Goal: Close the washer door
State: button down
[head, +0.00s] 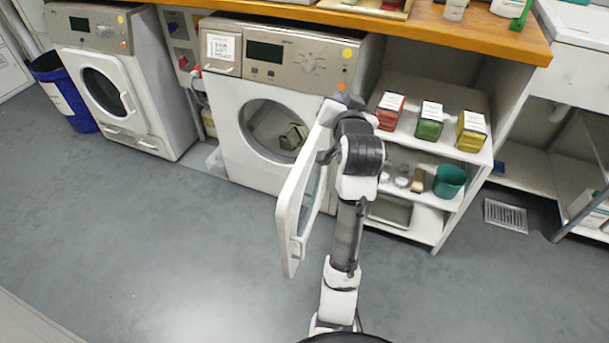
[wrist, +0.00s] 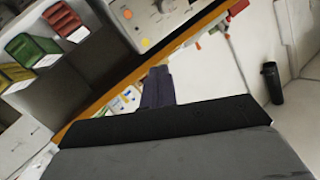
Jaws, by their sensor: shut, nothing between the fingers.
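The middle washer (head: 232,122) is white with a grey control panel, and its round opening shows something grey inside. Its white door (head: 292,205) stands wide open, swung out toward me from the right side of the opening. My gripper (head: 345,101) is by the door's upper end, close to the washer front. My arm comes up along the door's right side and hides part of it. I cannot tell whether the gripper touches the door. In the wrist view the dark fingers (wrist: 157,88) are together and hold nothing; the door is not clear there.
A second washer (head: 130,85) with its door shut stands at the left, beside a blue bin (head: 66,95). An open shelf (head: 410,143) with red, green and yellow boxes is right of my arm. A wooden counter (head: 430,27) runs above. The floor in front is clear.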

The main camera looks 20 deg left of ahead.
jog(key=w+d+f+m+g+p, duration=0.1)
jog(key=w+d+f+m+g, duration=0.2)
jog(key=d+f, duration=0.35)
jog(key=m+g+y+p, duration=0.1)
jog(key=m+g+y, duration=1.05)
jog(key=m, duration=0.35)
send_near(291, 202)
jog(key=shift+g, duration=0.35)
jog(key=a+p, duration=0.1)
jog(key=a, duration=0.5)
jog(key=shift+a+r, duration=0.15)
jog(key=shift+a, duration=0.25)
